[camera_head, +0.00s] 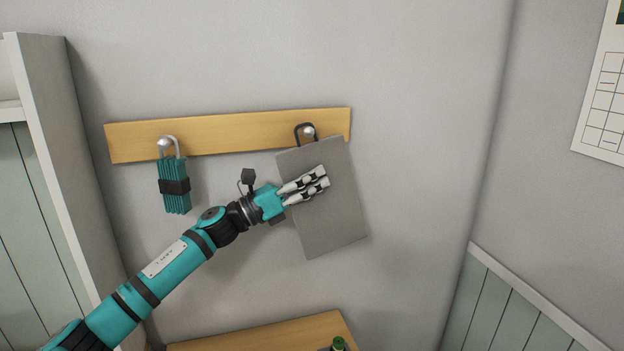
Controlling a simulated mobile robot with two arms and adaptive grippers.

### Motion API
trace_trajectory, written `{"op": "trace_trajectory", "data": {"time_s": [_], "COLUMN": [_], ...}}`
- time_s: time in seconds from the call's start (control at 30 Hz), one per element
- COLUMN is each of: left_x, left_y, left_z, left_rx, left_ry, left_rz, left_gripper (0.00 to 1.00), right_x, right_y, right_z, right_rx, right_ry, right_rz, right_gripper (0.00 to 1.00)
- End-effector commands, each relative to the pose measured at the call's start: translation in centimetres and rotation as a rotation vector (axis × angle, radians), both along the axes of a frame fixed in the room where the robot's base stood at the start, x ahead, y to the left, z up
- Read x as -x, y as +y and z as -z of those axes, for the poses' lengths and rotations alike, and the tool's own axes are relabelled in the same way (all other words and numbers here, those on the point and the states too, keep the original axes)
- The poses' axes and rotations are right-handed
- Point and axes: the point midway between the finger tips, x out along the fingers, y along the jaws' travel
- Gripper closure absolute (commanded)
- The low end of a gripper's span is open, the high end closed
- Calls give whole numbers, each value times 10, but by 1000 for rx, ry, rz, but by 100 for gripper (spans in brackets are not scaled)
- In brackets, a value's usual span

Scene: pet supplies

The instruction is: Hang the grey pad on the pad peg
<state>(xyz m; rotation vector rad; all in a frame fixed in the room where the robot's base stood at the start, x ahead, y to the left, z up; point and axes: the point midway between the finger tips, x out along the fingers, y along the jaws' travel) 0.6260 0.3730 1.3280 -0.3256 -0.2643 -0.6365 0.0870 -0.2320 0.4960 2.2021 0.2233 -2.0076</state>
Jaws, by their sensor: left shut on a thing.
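The grey pad (332,222) is a flat rectangle against the wall, tilted a little, with a dark loop (297,134) at its top edge. The loop shows around the right-hand silver peg (309,132) on the wooden rail; whether the peg bears the pad's weight I cannot tell. My left gripper (326,178) is shut on the pad, its pale fingers lying across the pad's front. The exact grip point is hidden by the fingers. My right gripper is not in view.
A folded teal item with a black band (174,187) hangs from the left peg (165,142) of the wooden rail (235,131). A white cabinet (50,110) stands at the left. A wooden surface (270,335) with a green-topped object (338,343) is below. Wall right of the pad is clear.

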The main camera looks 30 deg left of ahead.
Motion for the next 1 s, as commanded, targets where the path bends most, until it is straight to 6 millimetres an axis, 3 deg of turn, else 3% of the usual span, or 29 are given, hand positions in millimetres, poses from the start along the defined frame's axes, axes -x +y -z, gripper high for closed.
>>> {"op": "trace_trajectory", "data": {"time_s": [0.1, 0.13, 0.33, 0.73, 1.0], "left_x": [0, 0, 0, 6, 37], "left_y": [0, 0, 0, 4, 26], "left_z": [-1, -1, -1, 5, 19], "left_rx": [0, 1, 0, 0, 0], "left_ry": [-1, -1, -1, 3, 6], "left_rz": [-1, 0, -1, 0, -1], "left_gripper": [100, 66, 41, 41, 41], "right_x": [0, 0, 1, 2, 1], "right_y": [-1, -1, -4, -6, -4], "right_z": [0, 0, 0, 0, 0], "right_rx": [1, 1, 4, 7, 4], "right_ry": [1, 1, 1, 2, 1], "right_rz": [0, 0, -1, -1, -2], "right_gripper": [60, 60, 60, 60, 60]}}
